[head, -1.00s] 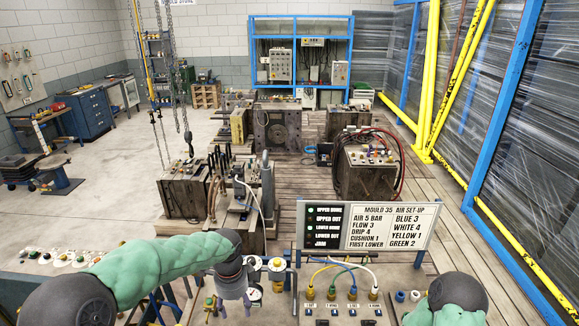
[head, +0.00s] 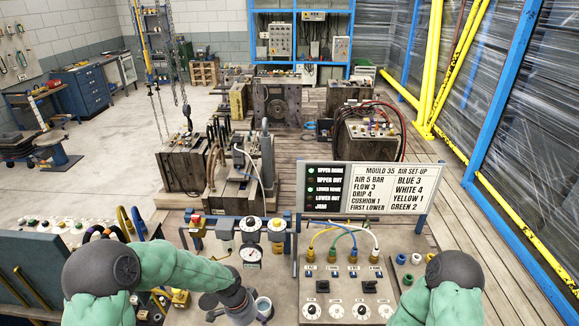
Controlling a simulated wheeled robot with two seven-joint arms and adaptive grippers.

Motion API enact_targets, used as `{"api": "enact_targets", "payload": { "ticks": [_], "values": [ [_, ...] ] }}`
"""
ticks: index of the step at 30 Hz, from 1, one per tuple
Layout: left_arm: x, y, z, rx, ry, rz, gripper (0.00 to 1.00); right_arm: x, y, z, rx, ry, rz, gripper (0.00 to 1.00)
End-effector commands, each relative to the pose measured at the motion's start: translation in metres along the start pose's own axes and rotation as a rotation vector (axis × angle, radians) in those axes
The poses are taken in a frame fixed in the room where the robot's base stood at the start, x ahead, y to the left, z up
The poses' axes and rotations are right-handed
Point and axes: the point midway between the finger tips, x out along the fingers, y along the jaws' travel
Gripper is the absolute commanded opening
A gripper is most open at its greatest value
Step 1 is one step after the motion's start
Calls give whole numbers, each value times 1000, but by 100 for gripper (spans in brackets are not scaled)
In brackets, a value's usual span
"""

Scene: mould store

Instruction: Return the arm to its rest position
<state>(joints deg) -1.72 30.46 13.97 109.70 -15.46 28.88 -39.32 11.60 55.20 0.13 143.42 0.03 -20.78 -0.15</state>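My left arm (head: 185,268) comes in from the lower left in green sleeving, its elbow raised and its forearm reaching right across the front bench. My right arm (head: 445,295) is folded at the lower right, with a dark joint on top. Its gripper is out of the picture.
A control panel (head: 342,285) with yellow, blue and white hoses lies between my arms. The air set-up board (head: 388,188) stands behind it. A pressure gauge (head: 250,254) is close behind my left wrist.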

Motion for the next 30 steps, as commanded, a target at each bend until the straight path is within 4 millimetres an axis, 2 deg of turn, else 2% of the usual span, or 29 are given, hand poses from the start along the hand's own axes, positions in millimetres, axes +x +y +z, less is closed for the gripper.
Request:
{"api": "enact_targets", "payload": {
  "ticks": [1, 3, 9, 12, 15, 18, 21, 30],
  "values": [
    [44, 8, 14, -81, 12, 25, 59, 23, 8, -1, 0, -1, 0, 57],
    [82, 18, 26, -198, 36, 45, 59, 38, 14, -1, 0, -1, 0, 57],
    [179, 49, 64, -546, 84, 89, 59, 82, 29, -3, 0, -1, 0, 57],
    [220, 66, 85, -725, 97, 102, 59, 103, 37, -4, 0, -1, 0, 57],
    [253, 81, 105, -887, 104, 107, 59, 121, 43, -4, 0, -1, 0, 57],
    [275, 92, 121, -1017, 108, 105, 59, 135, 48, -5, 0, -1, 0, 57],
    [288, 100, 131, -1104, 111, 100, 59, 142, 51, -5, 0, -1, 0, 57],
    [293, 104, 137, -1156, 113, 95, 59, 145, 52, -5, 0, -1, 0, 57]
  ]
}}
